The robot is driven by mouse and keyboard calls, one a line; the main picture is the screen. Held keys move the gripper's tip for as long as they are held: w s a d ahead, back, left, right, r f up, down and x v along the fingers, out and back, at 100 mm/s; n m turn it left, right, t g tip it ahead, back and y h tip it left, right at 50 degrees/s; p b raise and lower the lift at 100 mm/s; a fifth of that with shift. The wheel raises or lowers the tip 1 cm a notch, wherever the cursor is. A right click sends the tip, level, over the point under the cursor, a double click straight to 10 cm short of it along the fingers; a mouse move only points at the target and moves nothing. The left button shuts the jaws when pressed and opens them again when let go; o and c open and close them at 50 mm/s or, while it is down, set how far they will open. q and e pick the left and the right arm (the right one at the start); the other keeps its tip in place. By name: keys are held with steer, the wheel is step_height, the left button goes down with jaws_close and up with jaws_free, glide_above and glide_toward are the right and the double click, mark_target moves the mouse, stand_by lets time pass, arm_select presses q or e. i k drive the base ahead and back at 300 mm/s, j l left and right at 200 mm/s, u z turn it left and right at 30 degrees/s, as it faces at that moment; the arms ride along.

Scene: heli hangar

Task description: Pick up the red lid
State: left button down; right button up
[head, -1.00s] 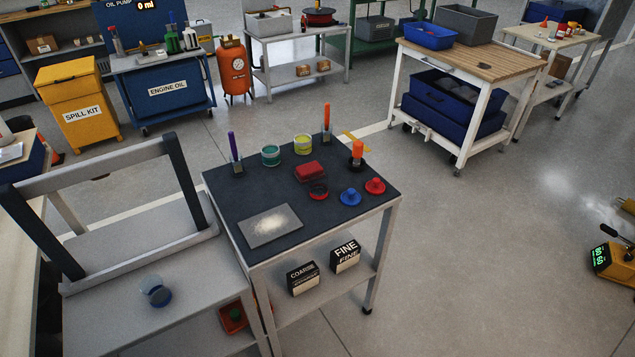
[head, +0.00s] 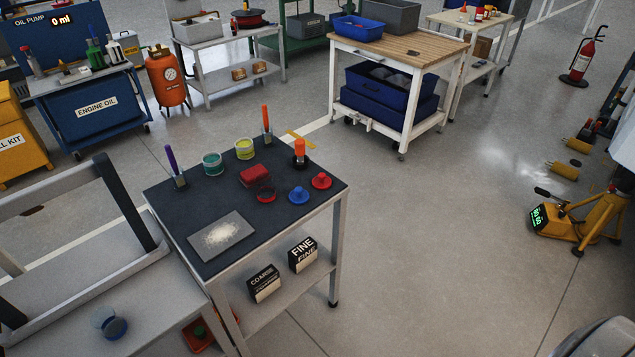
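The red lid (head: 321,181) is a small round disc with a knob on top. It lies on the dark top of the grey work table (head: 258,220), near the right edge. A similar blue lid (head: 299,195) lies just to its left and nearer to me. A flat round item with red and a dark ring (head: 266,190) lies further left. Neither of my grippers shows in the head view.
The table also holds a red block (head: 255,176), teal jar (head: 212,164), yellow jar (head: 244,149), orange-handled tool (head: 300,152) and dusty grey plate (head: 221,234). A grey frame bench (head: 60,318) adjoins on the left. Floor to the right is open before the yellow jack (head: 565,222).

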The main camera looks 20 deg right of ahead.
mark_target(320, 181)
steer(key=i+l, duration=0.3)
steer(key=l, duration=0.15)
steer(key=i+l, duration=0.25)
steer(key=l, duration=0.2)
steer(key=i+l, duration=0.3)
steer(key=l, duration=0.2)
steer(key=i+l, duration=0.25)
steer(key=l, duration=0.2)
steer(key=i+l, duration=0.3)
steer(key=l, duration=0.15)
steer(key=i+l+u, duration=0.2)
steer(key=l, duration=0.15)
steer(key=i+l+u, duration=0.15)
steer(key=l, duration=0.2)
steer(key=i+l+u, duration=0.2)
steer(key=l, duration=0.2)
steer(key=l+u, duration=0.2)
steer(key=l, duration=0.2)
